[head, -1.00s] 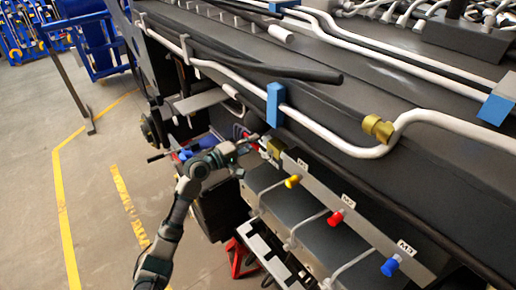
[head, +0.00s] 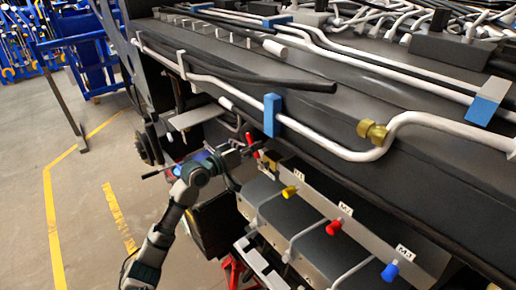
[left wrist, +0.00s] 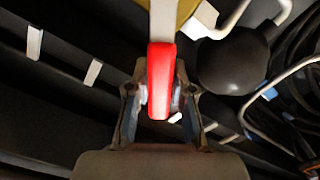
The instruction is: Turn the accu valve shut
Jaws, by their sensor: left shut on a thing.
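The accu valve has a red lever handle (left wrist: 162,80) on a pale metal stem (left wrist: 163,20), seen large in the left wrist view. My left gripper (left wrist: 161,100) is shut on this handle, with one finger on each side. In the head view my left gripper (head: 246,146) is at the chassis side, left of the row of coloured knobs. A little red shows there beside the fingers, and the brassy valve body (head: 269,161) is just to the right. The handle is mostly hidden in the head view. My right gripper is in no frame.
Yellow (head: 289,191), red (head: 334,227) and blue (head: 390,271) knobs line the plate right of my gripper. A white pipe (head: 335,148) with a brass fitting (head: 372,132) runs above. A grey bracket (head: 197,117) juts out nearby. The floor at left is open.

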